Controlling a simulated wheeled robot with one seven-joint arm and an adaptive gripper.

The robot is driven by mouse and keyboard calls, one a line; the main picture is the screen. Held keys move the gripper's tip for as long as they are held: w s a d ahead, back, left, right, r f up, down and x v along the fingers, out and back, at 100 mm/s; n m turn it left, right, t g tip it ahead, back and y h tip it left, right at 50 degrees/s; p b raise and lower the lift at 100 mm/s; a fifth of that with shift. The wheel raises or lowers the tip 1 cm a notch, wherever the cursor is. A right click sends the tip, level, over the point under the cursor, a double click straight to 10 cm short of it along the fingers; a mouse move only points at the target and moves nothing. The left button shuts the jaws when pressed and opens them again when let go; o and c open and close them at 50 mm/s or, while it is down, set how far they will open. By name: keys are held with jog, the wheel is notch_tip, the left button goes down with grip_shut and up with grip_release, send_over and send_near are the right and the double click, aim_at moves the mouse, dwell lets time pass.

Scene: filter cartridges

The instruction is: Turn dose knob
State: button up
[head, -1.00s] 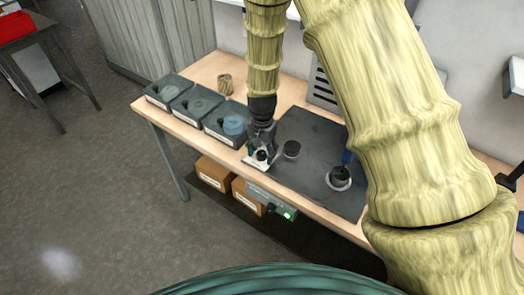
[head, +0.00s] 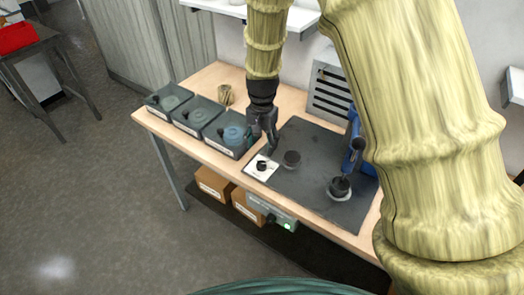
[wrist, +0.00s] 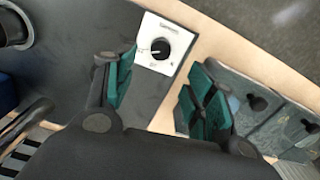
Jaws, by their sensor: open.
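The dose knob (head: 262,165) is a small black round knob on a white square plate (head: 252,171) near the front edge of the bench. In the wrist view the knob (wrist: 160,48) shows a white pointer line, and the plate has printed marks around it too small to read. My gripper (head: 266,143) is open and empty, above and behind the plate. In the wrist view its teal-padded fingers (wrist: 160,85) stand apart, with the knob beyond them and between their tips. They do not touch it.
Several dark bins (head: 196,114) with labels stand left of the gripper. A box with a green light (head: 288,226) hangs under the front edge.

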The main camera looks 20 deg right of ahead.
jog(key=shift+r, duration=1.3)
